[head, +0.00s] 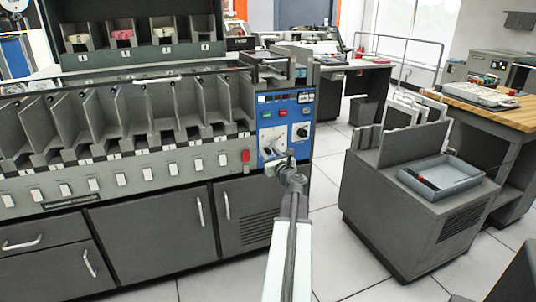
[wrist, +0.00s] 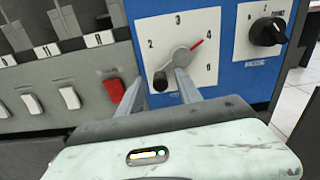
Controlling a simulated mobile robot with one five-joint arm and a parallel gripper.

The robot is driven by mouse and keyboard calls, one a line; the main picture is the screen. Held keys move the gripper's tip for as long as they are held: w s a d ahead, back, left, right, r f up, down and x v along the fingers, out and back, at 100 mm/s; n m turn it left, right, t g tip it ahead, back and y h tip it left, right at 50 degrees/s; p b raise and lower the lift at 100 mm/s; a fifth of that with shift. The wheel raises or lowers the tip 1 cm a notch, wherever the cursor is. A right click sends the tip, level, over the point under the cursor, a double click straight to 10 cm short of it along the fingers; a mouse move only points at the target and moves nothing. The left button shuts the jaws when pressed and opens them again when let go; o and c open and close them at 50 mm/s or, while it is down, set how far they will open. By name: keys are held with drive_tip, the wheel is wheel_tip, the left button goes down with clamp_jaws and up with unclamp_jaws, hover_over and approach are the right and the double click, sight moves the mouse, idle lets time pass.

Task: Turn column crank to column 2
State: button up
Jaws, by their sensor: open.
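The column crank (wrist: 181,57) sits on a white dial plate (wrist: 208,75) with numbers, on a blue panel. Its red pointer (wrist: 197,45) points up and right toward the 4. Its dark knob (wrist: 160,81) is at the lower left of the hub. My gripper (wrist: 158,88) is open, with one finger on each side of the knob as seen in the wrist view; I cannot tell whether either finger touches. In the head view my gripper (head: 284,160) is in front of the lower blue panel and partly hides the dial plate (head: 268,148).
A black selector knob (wrist: 268,31) is right of the dial. A red key (wrist: 115,90) and several white keys stand left of it. The grey sorter (head: 150,235) fills the left. A grey cart (head: 405,215) with a tray stands right, with floor between.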

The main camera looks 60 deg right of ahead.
drive_tip(key=shift+w+d, duration=0.3)
drive_tip(key=shift+w, duration=0.05)
clamp_jaws()
drive_tip(key=shift+a, duration=0.25)
drive_tip(key=shift+d, duration=0.1)
drive_tip(key=shift+s+d+f+n, duration=0.1)
drive_tip(key=shift+d+f+n, duration=0.05)
drive_tip(key=shift+n, duration=0.35)
